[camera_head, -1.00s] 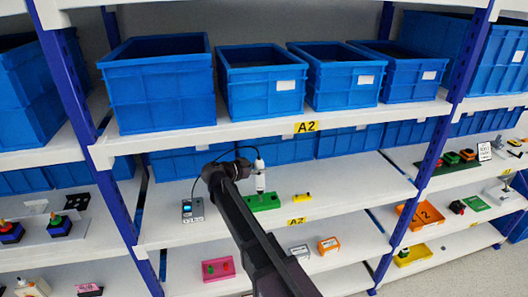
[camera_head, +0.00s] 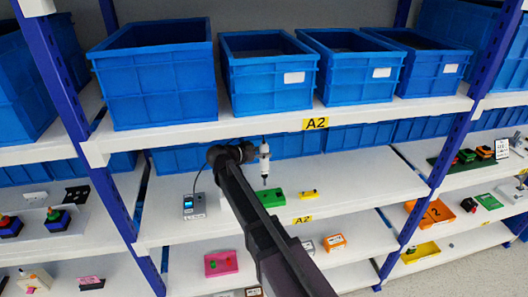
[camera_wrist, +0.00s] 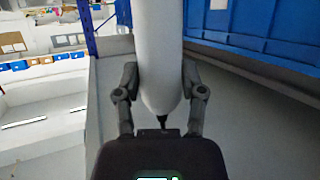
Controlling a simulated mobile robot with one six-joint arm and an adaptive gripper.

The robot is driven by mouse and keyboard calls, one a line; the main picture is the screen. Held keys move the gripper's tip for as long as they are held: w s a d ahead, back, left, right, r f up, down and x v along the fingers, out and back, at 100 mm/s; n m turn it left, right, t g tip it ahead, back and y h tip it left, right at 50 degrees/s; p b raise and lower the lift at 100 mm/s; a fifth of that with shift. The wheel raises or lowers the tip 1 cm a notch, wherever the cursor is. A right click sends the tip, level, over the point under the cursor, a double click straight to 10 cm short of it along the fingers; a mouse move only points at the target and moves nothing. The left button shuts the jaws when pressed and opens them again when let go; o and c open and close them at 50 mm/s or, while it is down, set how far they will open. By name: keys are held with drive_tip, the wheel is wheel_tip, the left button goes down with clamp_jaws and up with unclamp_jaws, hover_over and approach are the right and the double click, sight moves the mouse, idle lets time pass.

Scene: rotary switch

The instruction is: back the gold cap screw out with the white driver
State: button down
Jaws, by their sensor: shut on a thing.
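The white driver (camera_head: 264,150) is upright in my gripper (camera_head: 258,157), its thin dark bit pointing down. In the wrist view the driver's white body (camera_wrist: 158,60) stands between the two dark fingers of my gripper (camera_wrist: 160,92), which is shut on it. Below it, the green block (camera_head: 265,199) lies on the A2 shelf. The bit's tip is just above the block, apparently apart from it. The gold cap screw is too small to make out, and I cannot tell whether it is on the bit or in the block.
A small yellow piece (camera_head: 309,194) lies right of the block. A grey box with a lit display (camera_head: 194,206) stands to the left, with a cable running up toward the driver. Blue bins (camera_head: 268,80) stand on the shelf above. The shelf around the block is mostly clear.

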sight(263, 162)
drive_tip(key=shift+w+d+f, duration=0.1)
drive_tip(key=shift+f, duration=0.1)
drive_tip(key=shift+d+f+b, duration=0.1)
drive_tip(key=shift+f+b, duration=2.15)
drive_tip(key=shift+b, duration=0.15)
drive_tip(key=c, duration=0.8)
unclamp_jaws()
clamp_jaws()
drive_tip(key=shift+w, duration=0.15)
